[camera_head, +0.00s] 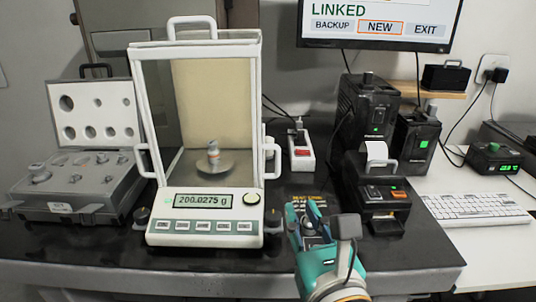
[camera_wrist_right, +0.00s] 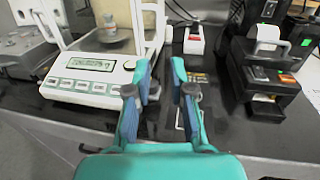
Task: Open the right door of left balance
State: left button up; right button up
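The balance (camera_head: 205,247) is a white-framed glass box with a readout of 200.0275 g. A metal weight (camera_head: 213,152) stands on its round pan (camera_head: 210,165). The balance's right door handle (camera_head: 277,160) is a white bar on its right side. The handle also shows in the right wrist view (camera_wrist_right: 159,22). The right door looks shut, its glass seen edge-on. My right gripper (camera_head: 308,214) is low to the right of the balance, apart from the handle. In the right wrist view my right gripper (camera_wrist_right: 162,76) has parted, empty fingers below the handle. My left gripper is out of view.
An open grey weight case (camera_head: 95,208) stands left of the balance. A power strip (camera_head: 301,154) lies behind my right gripper. A black printer (camera_head: 385,195) stands to its right. The dark table's front edge (camera_head: 100,262) is close.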

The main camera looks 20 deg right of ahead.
aim_at(278, 161)
jog(key=w, duration=0.5)
jog(key=w+d+p, duration=0.1)
jog(key=w, duration=1)
jog(key=shift+w+d+p, duration=0.25)
jog(key=shift+w+p, duration=0.05)
jog(key=shift+w, duration=0.1)
grip_shut()
